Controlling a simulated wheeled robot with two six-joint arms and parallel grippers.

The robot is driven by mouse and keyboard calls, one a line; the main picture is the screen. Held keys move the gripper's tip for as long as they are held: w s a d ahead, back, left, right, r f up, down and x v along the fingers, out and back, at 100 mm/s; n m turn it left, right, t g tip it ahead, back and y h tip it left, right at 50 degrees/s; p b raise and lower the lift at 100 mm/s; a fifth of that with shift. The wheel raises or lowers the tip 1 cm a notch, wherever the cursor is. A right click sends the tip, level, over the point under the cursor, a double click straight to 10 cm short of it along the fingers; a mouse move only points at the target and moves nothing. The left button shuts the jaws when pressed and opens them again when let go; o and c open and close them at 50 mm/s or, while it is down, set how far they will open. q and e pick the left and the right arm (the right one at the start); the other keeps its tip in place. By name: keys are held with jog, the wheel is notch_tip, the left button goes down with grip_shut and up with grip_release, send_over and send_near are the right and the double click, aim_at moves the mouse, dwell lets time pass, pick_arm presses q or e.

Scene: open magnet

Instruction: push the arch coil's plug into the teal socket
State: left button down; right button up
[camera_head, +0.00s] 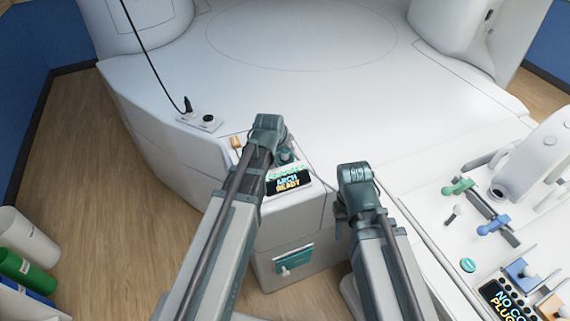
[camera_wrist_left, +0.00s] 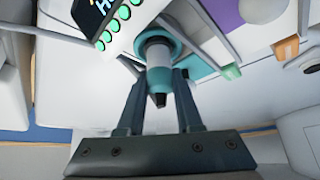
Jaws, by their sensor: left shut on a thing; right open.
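In the left wrist view, my left gripper (camera_wrist_left: 163,84) is shut on the arch coil's plug (camera_wrist_left: 157,55), a pale body with a teal band and a dark tip. The plug lines up with the teal socket (camera_wrist_left: 176,45), whose ring shows around its far end. I cannot tell how deep it sits. In the head view, my left gripper (camera_head: 270,128) is over the console corner, hiding most of the plug. A display (camera_head: 289,182) there reads "ARCH READY", with green lights above it. My right gripper (camera_head: 354,182) is open and empty, right of the console.
A black cable hangs to a small plate (camera_head: 199,120) on the bed's left edge. An orange piece (camera_head: 236,142) lies left of my left gripper. At right stand a white arch-shaped part (camera_head: 535,155), green and blue clamps (camera_head: 491,225) and another display (camera_head: 503,302).

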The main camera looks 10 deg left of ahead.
pick_arm(q)
jog(key=c, duration=0.5)
grip_release()
jog(key=p+v, duration=1.1)
jog(key=v, duration=0.3)
jog(key=shift+p, duration=0.3)
jog(key=shift+w, duration=0.1)
jog(key=s+d+f+m+g+y, duration=0.1)
jog(key=s+d+g, duration=0.2)
jog(key=s+d, duration=0.3)
jog(key=s+d+f+m+g+y, duration=0.1)
jog(key=s+d+g, duration=0.3)
jog(key=s, duration=0.6)
jog(key=shift+d+f+m, duration=0.4)
jog(key=shift+d+f, duration=0.3)
jog(key=shift+d, duration=0.2)
